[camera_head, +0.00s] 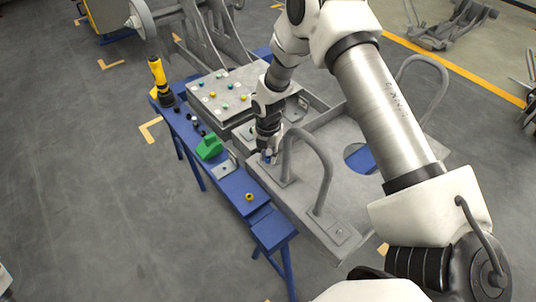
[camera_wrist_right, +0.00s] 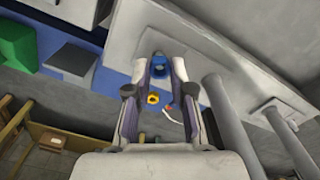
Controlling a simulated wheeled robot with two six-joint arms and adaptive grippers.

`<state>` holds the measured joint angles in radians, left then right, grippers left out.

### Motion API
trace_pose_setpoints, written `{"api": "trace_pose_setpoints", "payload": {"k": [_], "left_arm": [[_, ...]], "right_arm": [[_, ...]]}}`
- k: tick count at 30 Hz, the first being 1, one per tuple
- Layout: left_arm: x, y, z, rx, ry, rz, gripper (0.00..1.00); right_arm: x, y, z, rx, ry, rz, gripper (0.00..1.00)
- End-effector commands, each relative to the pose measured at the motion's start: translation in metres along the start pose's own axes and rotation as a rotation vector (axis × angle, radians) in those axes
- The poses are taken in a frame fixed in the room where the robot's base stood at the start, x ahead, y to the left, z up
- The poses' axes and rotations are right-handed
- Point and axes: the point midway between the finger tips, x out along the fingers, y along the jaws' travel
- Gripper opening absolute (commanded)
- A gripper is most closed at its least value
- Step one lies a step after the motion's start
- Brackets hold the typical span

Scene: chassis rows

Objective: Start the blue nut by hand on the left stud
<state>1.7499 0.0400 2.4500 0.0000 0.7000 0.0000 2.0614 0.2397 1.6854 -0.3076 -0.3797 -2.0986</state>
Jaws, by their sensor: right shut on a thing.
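My right gripper (camera_head: 267,152) points down at the near left part of the grey chassis (camera_head: 325,228), beside a curved tube. In the right wrist view its fingers (camera_wrist_right: 158,70) are closed around the blue nut (camera_wrist_right: 158,66), which shows as a blue ring with a dark centre. In the head view only a small blue patch shows at the fingertips. I cannot make out the left stud, nor whether the nut touches it. My left gripper is not in view.
A blue bench (camera_head: 240,185) carries a green block (camera_head: 209,147), a yellow nut (camera_head: 249,197) and a yellow-handled tool (camera_head: 158,75). A grey plate (camera_head: 225,90) holds several coloured nuts. Curved tubes (camera_head: 325,165) rise close to my right gripper.

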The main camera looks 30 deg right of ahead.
Motion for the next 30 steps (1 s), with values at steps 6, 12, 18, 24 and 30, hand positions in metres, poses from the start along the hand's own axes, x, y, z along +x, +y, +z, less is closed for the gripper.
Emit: {"api": "trace_pose_setpoints", "payload": {"k": [6,12,18,24,30], "left_arm": [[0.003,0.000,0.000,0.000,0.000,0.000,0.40],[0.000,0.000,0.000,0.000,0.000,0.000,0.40],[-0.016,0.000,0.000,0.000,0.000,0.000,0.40],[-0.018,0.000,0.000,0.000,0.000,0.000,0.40],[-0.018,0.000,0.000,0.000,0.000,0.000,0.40]], "right_arm": [[0.005,0.000,0.000,0.000,0.000,0.000,0.00],[0.004,0.000,0.000,0.028,0.000,0.000,0.00],[0.002,0.000,0.000,0.302,0.000,-0.001,0.00],[0.006,0.001,0.000,0.454,0.000,-0.001,0.00],[0.006,0.001,0.000,0.458,0.000,-0.001,0.00]]}}
